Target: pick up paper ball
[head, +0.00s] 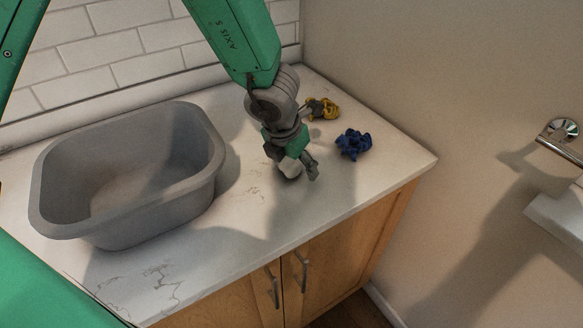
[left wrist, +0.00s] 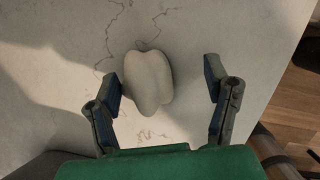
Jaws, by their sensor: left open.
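My left gripper (head: 291,160) points down just above the counter. In the left wrist view its two fingers (left wrist: 162,82) stand wide apart and nothing is gripped. A smooth, pale, lobed object (left wrist: 149,84) lies on the counter between the fingers, nearer the left one; in the head view this pale object (head: 290,171) is mostly hidden behind the gripper. A crumpled dark blue lump (head: 353,144) lies to the right of the gripper. A crumpled yellow lump (head: 325,108) lies behind it. I cannot tell for sure which is the paper ball. My right gripper is not in view.
A deep grey basin (head: 205,190) stands on the left of the pale marbled counter (head: 260,222). A tiled wall (head: 105,50) runs behind and a plain wall stands at the right. The counter's front edge drops to wooden cabinet doors (head: 330,250). The counter's front middle is clear.

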